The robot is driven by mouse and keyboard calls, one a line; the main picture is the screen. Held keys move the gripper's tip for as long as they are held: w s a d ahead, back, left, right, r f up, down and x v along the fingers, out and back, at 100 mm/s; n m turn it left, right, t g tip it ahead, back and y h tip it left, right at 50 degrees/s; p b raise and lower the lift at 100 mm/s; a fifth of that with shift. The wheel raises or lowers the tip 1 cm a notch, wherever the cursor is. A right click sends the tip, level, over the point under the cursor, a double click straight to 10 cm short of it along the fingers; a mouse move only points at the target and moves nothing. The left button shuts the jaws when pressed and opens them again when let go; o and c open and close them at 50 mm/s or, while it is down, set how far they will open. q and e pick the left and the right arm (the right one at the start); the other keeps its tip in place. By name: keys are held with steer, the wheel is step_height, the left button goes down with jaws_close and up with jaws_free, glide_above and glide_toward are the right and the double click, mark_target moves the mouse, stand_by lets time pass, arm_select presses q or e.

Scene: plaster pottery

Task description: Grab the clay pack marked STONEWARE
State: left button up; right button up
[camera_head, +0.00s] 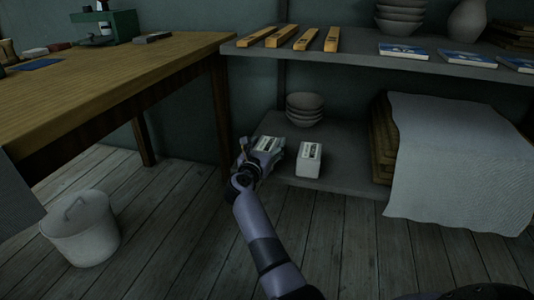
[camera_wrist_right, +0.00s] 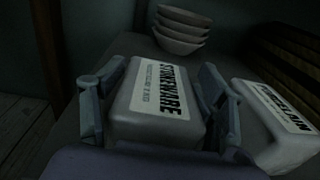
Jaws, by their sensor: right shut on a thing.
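The clay pack marked STONEWARE (camera_wrist_right: 152,98) is a pale block with a white label, in the middle of the right wrist view. My right gripper (camera_wrist_right: 160,100) is shut on it, with one finger on each side. In the head view the right gripper (camera_head: 262,152) is at the left front of the low shelf, and the STONEWARE pack (camera_head: 267,144) shows between its fingers. I cannot tell whether the pack touches the shelf. A second pack, labelled PORCELAIN (camera_wrist_right: 277,120), sits just to the right, and in the head view (camera_head: 309,160) too. My left gripper is not in view.
A stack of bowls (camera_head: 305,108) stands behind the packs on the low shelf (camera_head: 345,160). The upper shelf (camera_head: 350,48) hangs above. A wooden table (camera_head: 100,80) is at left, with a white bucket (camera_head: 82,228) on the floor. A cloth (camera_head: 455,160) drapes at right.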

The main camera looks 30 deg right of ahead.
steer(key=c, duration=1.1)
steer(key=shift+r, duration=0.2)
steer(key=shift+r, duration=0.1)
